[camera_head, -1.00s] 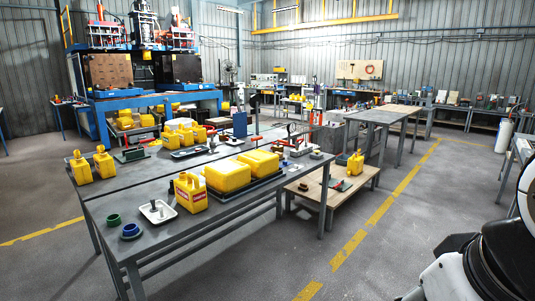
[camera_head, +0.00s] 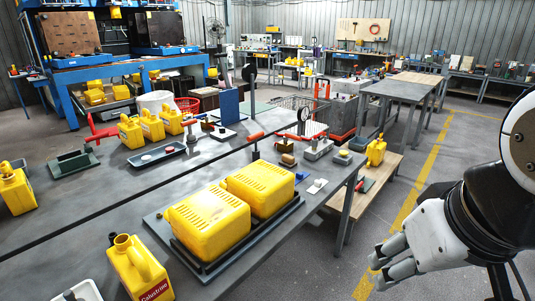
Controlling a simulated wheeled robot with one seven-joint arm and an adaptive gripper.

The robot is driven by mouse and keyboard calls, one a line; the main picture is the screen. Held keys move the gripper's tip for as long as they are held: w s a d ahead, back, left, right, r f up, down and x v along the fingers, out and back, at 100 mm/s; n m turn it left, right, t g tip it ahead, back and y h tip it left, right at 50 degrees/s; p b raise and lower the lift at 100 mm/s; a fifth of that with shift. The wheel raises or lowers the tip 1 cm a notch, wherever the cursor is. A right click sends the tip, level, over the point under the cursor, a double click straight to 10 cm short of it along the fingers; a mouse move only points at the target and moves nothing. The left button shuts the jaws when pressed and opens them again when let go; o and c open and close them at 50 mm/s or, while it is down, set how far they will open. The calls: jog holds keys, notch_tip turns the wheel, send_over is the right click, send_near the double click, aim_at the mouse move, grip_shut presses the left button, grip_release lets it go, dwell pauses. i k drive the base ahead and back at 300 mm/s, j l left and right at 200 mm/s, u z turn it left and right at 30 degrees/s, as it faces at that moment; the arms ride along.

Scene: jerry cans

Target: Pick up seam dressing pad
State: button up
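I cannot pick out the seam dressing pad with certainty. Small pieces lie near the far right corner of the near grey table (camera_head: 215,150): a brown block (camera_head: 288,160) and a small yellowish pad-like piece on a dark base (camera_head: 343,156). Either could be it; they are too small to tell. My gripper (camera_head: 381,271) is at the lower right, over the floor and right of the table. It looks open, with its two fingertips apart and nothing between them. It is well away from these pieces.
Two large yellow cans (camera_head: 210,222) lie in a dark tray on the near table. A yellow jerry can (camera_head: 138,268) stands at the front. A low wooden bench (camera_head: 375,185) with a can on it stands beside the table. The marked floor aisle (camera_head: 420,200) is clear.

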aim_at(289, 162)
jog(key=i, duration=0.25)
jog(key=i+l+u, duration=0.2)
jog(key=i+l, duration=0.75)
jog(key=i+l+u, duration=0.15)
jog(key=i+l, duration=0.95)
